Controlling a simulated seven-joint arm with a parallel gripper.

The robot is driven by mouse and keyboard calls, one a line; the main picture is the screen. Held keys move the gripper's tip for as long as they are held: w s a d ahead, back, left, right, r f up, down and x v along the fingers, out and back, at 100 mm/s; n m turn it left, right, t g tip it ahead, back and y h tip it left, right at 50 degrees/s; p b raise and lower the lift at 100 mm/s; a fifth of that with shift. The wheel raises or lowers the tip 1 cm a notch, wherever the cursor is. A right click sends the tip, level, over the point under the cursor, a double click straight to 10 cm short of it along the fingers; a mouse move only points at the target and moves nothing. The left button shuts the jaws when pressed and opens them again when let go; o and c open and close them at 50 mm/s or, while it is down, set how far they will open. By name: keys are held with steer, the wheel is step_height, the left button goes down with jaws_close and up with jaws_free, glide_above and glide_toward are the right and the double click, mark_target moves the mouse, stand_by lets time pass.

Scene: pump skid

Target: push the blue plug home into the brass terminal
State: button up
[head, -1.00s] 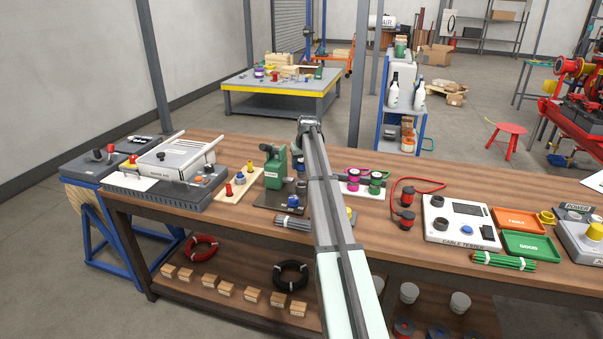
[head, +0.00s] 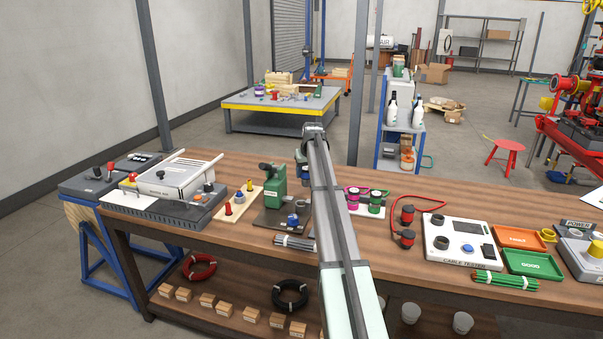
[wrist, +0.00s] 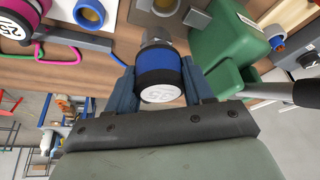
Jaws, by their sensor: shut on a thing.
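My gripper (wrist: 160,78) is shut on the blue plug (wrist: 158,62), a dark cylinder with a blue band and a white, lettered end cap facing the wrist camera. The blue fingers lie on either side of it. A short metallic part (wrist: 154,36) shows beyond the plug's far end; I cannot tell whether it is the plug's nose or a socket, or how deep the plug sits. A brass-coloured ring with a blue rim (wrist: 90,12) is up and left of the plug, apart from it.
A green bench tool (wrist: 222,45) with a dark handle stands close to the right finger; it also shows in the head view (head: 272,185). A cable tester (head: 462,240) and trays stand further right.

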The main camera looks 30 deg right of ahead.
steer(key=s+a+f, duration=0.2)
steer(key=s, duration=1.5)
steer(key=shift+w+a+f, duration=0.1)
steer(key=shift+w+f, duration=0.05)
steer(key=shift+f, duration=1)
steer(key=shift+w+f, duration=0.1)
steer(key=shift+f, duration=1)
steer(key=shift+f, duration=1.75)
steer(key=o, duration=1.4)
steer(key=shift+c, duration=0.2)
steer(key=shift+r, duration=0.1)
steer(key=v, duration=1.3)
steer(key=shift+s+r, duration=0.2)
steer(key=shift+r, duration=0.1)
